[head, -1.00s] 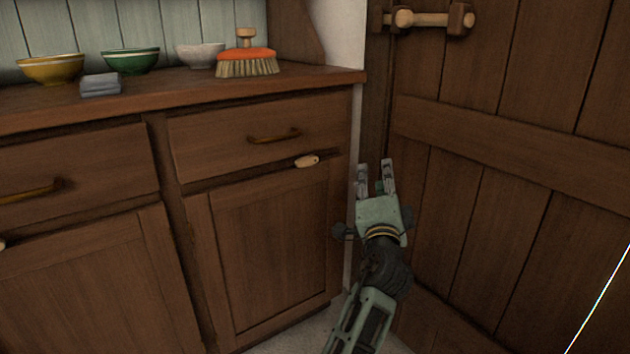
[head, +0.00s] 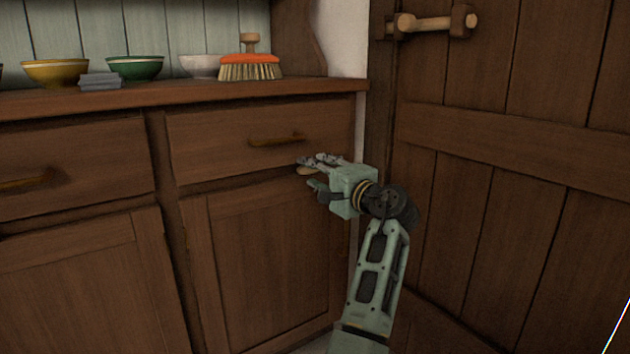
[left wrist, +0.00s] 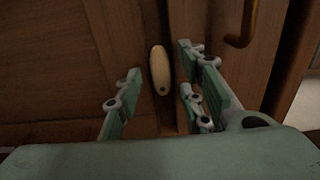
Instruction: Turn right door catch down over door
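The right door catch (head: 305,170) is a small pale wooden oval on the rail between the right drawer (head: 225,140) and the right cupboard door (head: 265,250). It lies roughly level along the rail, partly hidden by my fingers in the head view. My left gripper (head: 311,174) is open at the catch, one finger above and one below. In the left wrist view the catch (left wrist: 160,70) shows between the spread fingers (left wrist: 165,92), slightly beyond them; I cannot tell any contact. My right gripper is out of view.
The counter (head: 180,93) above holds a yellow bowl (head: 62,74), a green bowl (head: 134,68), a white bowl (head: 199,66), a brush (head: 249,66) and a folded grey cloth (head: 101,82). A drawer handle (head: 277,140) sits above the catch. A plank door (head: 480,150) stands close on the right.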

